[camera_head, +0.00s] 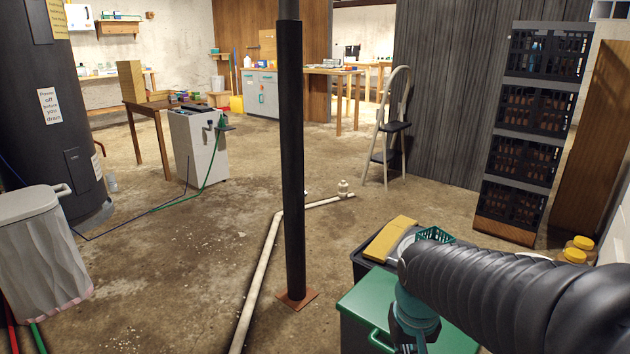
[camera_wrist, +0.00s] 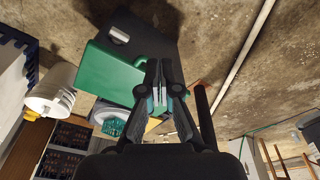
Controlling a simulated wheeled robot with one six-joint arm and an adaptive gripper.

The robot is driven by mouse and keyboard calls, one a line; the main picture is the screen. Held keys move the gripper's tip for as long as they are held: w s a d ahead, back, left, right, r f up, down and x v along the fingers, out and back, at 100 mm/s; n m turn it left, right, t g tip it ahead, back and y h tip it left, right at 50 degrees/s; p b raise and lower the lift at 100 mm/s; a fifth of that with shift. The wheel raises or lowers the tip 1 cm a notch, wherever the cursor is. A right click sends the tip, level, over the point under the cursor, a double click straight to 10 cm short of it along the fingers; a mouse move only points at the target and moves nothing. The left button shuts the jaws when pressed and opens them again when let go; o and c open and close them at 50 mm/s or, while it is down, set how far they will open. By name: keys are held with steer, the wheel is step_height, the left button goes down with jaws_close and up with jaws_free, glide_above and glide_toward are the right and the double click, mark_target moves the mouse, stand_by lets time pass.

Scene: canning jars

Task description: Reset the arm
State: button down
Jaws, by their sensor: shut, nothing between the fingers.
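My arm reaches in from the right edge of the head view, and its end hangs over a green-lidded box (camera_head: 390,306). In the wrist view my gripper (camera_wrist: 160,88) is shut and empty, its two fingertips together. Behind the fingers in that view is the green lid (camera_wrist: 108,82) beside a dark panel. In the head view the fingers are mostly hidden by the arm's end. No object is in the grip.
A black post (camera_head: 290,160) stands on a brown foot plate, with a white pipe (camera_head: 258,282) along the floor beside it. A white bin (camera_head: 42,250) stands at left. Black crates (camera_head: 540,110) are stacked at right. A stepladder (camera_head: 388,130) leans at the grey wall. Open floor lies left of the post.

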steer(key=s+r+t+p, duration=0.1)
steer(key=s+r+t, duration=0.2)
steer(key=s+r, duration=0.6)
steer(key=shift+s+t+p, duration=0.15)
steer(key=shift+t+p, duration=0.25)
stand_by(0.4)
